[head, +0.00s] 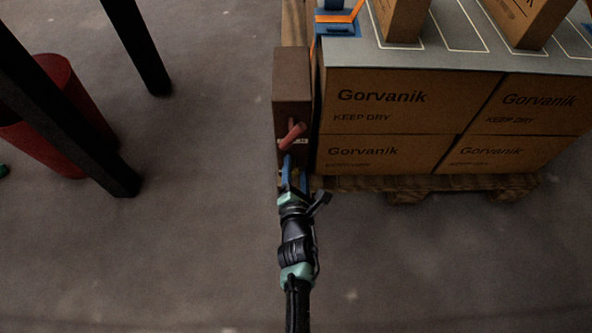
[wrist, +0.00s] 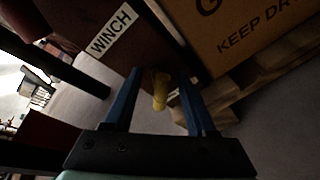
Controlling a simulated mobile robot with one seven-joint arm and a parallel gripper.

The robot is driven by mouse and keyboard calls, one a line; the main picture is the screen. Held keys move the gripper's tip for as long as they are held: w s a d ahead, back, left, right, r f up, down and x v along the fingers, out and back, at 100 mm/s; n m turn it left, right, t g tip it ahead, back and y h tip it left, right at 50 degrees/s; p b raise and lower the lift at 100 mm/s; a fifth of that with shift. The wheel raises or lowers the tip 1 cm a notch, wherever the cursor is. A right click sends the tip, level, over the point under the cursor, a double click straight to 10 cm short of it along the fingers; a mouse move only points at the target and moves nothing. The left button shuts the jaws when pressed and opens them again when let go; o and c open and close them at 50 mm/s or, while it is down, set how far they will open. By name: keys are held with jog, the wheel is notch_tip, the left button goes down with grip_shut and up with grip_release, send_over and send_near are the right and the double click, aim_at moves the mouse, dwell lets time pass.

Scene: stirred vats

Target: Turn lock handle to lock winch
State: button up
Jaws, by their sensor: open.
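A dark brown winch box (head: 291,85) stands upright beside the stacked cartons in the head view. A red handle (head: 293,136) sticks out of its front, tilted, by a small pale label. In the wrist view the winch box shows a white label reading WINCH (wrist: 111,30). My gripper (head: 294,160) is just below the red handle in the head view, its blue fingers pointing at the box. In the wrist view the fingers are apart, and a yellow piece (wrist: 160,90) shows between them. I cannot tell whether they touch it or whether it is a lock handle.
Cartons marked Gorvanik (head: 390,98) stand on a wooden pallet (head: 480,187), close to the right of the winch box. A red bin (head: 75,130) and dark posts (head: 138,48) are at the left. The floor between the posts and the box is clear.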

grip_shut()
